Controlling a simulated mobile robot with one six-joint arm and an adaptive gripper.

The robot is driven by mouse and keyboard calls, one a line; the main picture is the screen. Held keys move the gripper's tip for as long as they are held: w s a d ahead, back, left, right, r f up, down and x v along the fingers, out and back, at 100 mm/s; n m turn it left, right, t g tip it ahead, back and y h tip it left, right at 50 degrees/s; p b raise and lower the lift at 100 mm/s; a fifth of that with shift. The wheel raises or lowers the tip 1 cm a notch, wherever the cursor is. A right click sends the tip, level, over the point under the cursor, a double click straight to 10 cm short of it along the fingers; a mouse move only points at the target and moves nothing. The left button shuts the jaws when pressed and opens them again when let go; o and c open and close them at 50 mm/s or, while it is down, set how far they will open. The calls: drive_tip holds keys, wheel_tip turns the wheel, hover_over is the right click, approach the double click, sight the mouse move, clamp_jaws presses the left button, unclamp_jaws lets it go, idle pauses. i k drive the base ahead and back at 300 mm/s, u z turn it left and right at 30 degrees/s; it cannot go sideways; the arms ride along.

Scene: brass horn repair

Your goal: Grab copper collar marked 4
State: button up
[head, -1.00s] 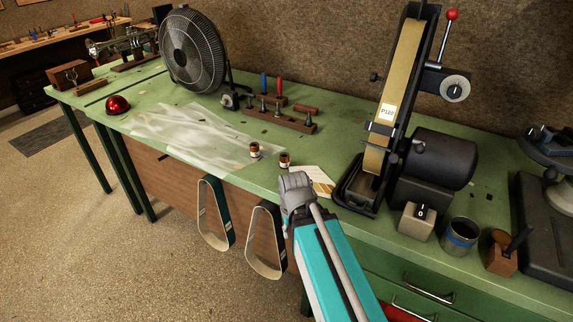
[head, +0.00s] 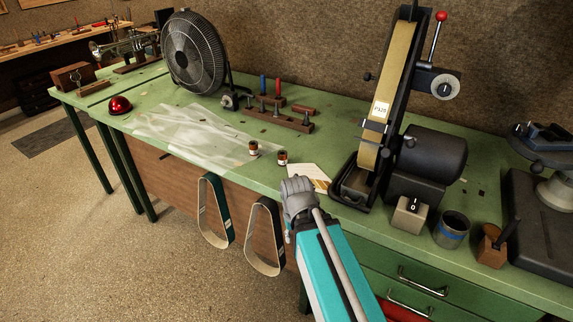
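Two small copper collars with white tags stand upright on the green bench near its front edge. The left collar (head: 253,148) is at the edge of the clear plastic sheet, and the right collar (head: 282,157) is a little nearer my arm. The numbers on their tags are too small to read, so I cannot tell which is marked 4. My gripper (head: 297,186) is at the bench's front edge, just below and right of the right collar in the picture. The wrist hides its fingers, so I cannot see whether it is open or holds anything.
A white card (head: 308,174) lies behind my gripper. The belt sander (head: 385,130) stands to the right, with a switch box (head: 410,214) and a cup (head: 452,230). Sanding belts (head: 264,240) hang off the front. A fan (head: 194,55) and wooden tool rack (head: 278,118) stand behind.

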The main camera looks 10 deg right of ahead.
sight(282, 154)
drive_tip(key=u, duration=0.05)
drive_tip(key=k, duration=1.7)
drive_tip(key=u, duration=0.45)
drive_tip(key=i, duration=1.65)
drive_tip(key=z, duration=0.25)
